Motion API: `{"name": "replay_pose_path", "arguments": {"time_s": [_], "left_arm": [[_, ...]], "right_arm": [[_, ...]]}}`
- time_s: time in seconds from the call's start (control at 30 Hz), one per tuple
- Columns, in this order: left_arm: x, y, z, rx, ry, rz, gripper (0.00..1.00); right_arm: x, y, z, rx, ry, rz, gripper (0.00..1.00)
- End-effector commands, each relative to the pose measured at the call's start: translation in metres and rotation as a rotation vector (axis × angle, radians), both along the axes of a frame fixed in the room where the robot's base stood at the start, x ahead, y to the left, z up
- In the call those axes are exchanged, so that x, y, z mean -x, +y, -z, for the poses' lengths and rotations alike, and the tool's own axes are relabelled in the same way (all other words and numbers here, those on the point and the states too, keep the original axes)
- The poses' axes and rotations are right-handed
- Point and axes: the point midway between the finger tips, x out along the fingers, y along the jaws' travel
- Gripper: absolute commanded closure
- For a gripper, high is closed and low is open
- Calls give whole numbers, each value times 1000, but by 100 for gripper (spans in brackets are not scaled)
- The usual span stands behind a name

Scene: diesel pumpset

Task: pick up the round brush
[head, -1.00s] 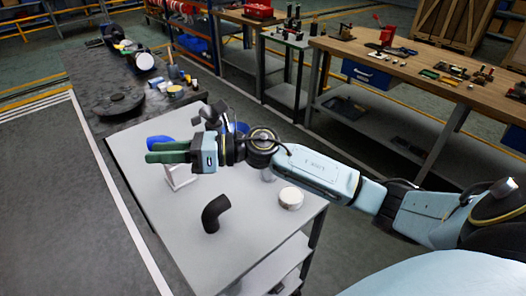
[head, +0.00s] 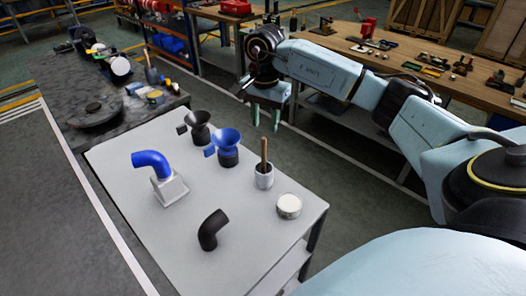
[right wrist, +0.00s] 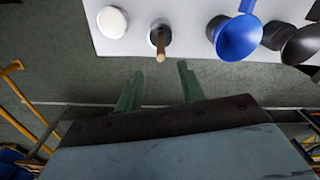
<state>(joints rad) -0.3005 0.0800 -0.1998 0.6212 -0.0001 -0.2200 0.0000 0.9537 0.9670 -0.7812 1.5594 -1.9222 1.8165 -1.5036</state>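The round brush stands in a small white-grey cup (head: 264,179) on the grey table; only its wooden handle (head: 264,150) shows, pointing up. The part inside the cup is hidden. In the right wrist view the handle (right wrist: 161,44) points toward the camera above the cup (right wrist: 157,33). My right gripper (head: 263,120) is open and empty, beyond the table's far right edge and above the brush. In the right wrist view the gripper's (right wrist: 160,68) two green fingers are spread apart, with the handle in front of the gap, apart from both. My left gripper is not in view.
On the table (head: 130,200) stand a blue elbow pipe (head: 151,160) on a light block, a blue funnel (head: 227,140), a dark funnel (head: 199,125), a black elbow (head: 211,228) and a white-topped round tin (head: 289,206). A wooden workbench (head: 350,48) stands behind.

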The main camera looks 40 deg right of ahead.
Motion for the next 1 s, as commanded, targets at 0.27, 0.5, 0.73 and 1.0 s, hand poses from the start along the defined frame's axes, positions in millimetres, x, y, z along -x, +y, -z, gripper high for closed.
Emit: {"name": "replay_pose_path", "arguments": {"time_s": [0.27, 0.5, 0.73, 1.0], "left_arm": [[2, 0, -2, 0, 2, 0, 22], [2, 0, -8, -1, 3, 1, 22], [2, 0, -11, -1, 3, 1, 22], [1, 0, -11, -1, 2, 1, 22]], "right_arm": [[0, 1, 39, -3, 0, -1, 61], [0, 3, 63, -5, 3, 0, 61], [0, 3, 91, -5, -2, 0, 61], [-1, 3, 94, -4, -3, 0, 63]]}}
